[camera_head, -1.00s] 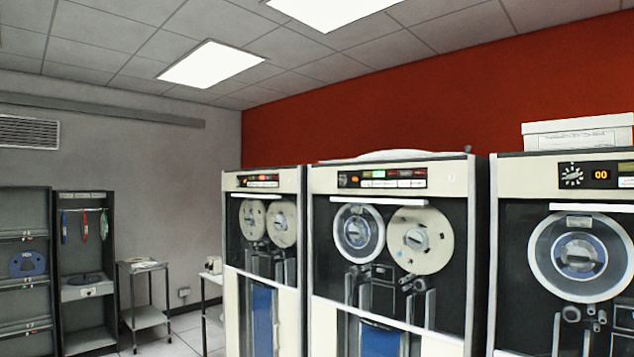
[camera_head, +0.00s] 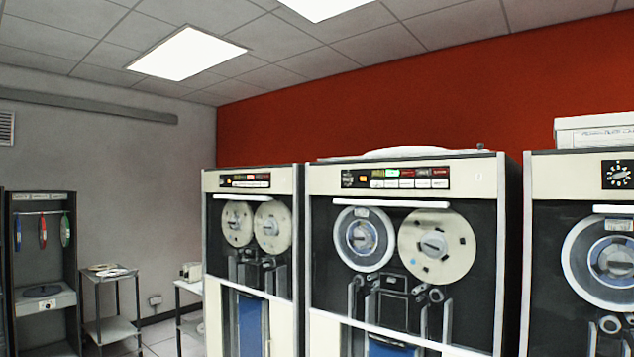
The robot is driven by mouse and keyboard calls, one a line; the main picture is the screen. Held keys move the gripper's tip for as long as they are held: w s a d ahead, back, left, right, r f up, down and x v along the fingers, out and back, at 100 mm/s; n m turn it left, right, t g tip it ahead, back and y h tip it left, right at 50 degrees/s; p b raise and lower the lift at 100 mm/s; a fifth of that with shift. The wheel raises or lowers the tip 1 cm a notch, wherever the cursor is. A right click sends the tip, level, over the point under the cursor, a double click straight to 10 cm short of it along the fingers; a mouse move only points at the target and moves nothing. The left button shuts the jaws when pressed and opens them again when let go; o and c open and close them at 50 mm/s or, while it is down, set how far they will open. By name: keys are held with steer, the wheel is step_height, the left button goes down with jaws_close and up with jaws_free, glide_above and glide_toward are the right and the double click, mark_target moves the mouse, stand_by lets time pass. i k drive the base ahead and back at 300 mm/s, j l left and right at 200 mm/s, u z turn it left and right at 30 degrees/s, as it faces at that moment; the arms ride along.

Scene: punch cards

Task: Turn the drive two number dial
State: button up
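Three tape drives with cream panels stand in a row: a left drive (camera_head: 252,181), a middle drive (camera_head: 470,175) and a right drive (camera_head: 560,176) cut off by the frame edge. The left drive's dial (camera_head: 227,181) is too small to read. I cannot tell which drive is number two. My gripper is not in view.
A small metal side table (camera_head: 110,274) and a grey open cabinet (camera_head: 43,255) stand at the left. A white table (camera_head: 190,287) is beside the left drive. A white box (camera_head: 594,131) sits on the right drive. Some floor shows at lower left.

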mark_target(347, 178)
steer(key=i+j+z, duration=0.1)
steer(key=i+j, duration=0.15)
steer(key=i+j+z, duration=0.1)
steer(key=j, duration=0.35)
steer(key=i+j, duration=0.3)
steer(key=i+j+z, duration=0.15)
steer(key=j, duration=0.3)
steer(key=i+j+z, duration=0.1)
steer(key=i+j, duration=0.15)
steer(key=j, duration=0.2)
steer(key=i+j+z, duration=0.1)
steer(key=j, duration=0.3)
steer(key=i+j, duration=0.2)
steer(key=j, duration=0.25)
steer(key=i+j+z, duration=0.15)
steer(key=j, duration=0.25)
